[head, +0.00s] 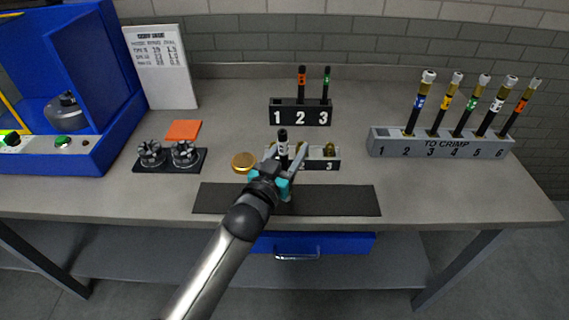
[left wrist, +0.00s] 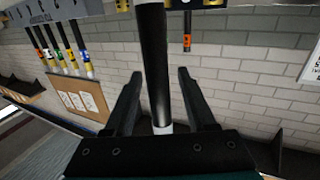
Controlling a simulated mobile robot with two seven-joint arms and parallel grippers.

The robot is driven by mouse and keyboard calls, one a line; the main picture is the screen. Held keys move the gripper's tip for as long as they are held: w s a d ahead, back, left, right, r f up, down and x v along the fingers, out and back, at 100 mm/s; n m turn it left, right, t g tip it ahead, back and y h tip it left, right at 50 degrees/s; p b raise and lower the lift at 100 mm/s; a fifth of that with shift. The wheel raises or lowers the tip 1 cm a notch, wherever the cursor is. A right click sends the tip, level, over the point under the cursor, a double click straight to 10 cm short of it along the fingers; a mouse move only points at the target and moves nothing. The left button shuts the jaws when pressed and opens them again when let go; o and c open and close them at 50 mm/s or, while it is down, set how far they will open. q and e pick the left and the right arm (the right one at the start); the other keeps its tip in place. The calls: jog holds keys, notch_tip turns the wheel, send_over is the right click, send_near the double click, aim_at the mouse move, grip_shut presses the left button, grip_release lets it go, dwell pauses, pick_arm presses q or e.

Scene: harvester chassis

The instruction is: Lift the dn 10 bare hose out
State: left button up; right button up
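A black hose (head: 282,137) with a white band stands upright at the front block (head: 322,164), near its left end. I cannot read its label, so I cannot tell its size. My left gripper (head: 285,158) is at this hose with a finger on either side. In the left wrist view the hose (left wrist: 155,60) runs between the two fingers of the left gripper (left wrist: 158,78), with gaps showing on both sides. The hose's lower end is hidden by the gripper. My right gripper is not in view.
A black rack (head: 300,117) behind holds orange-banded and green-banded hoses. A grey "TO CRIMP" rack (head: 440,143) at right holds several hoses with fittings. A brass disc (head: 244,161), a die tray (head: 197,163) and a blue machine (head: 95,155) are left. A dark mat (head: 340,201) lies in front.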

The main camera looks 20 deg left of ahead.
pick_arm(q)
grip_shut()
jog(key=shift+r, duration=0.15)
dwell(0.5)
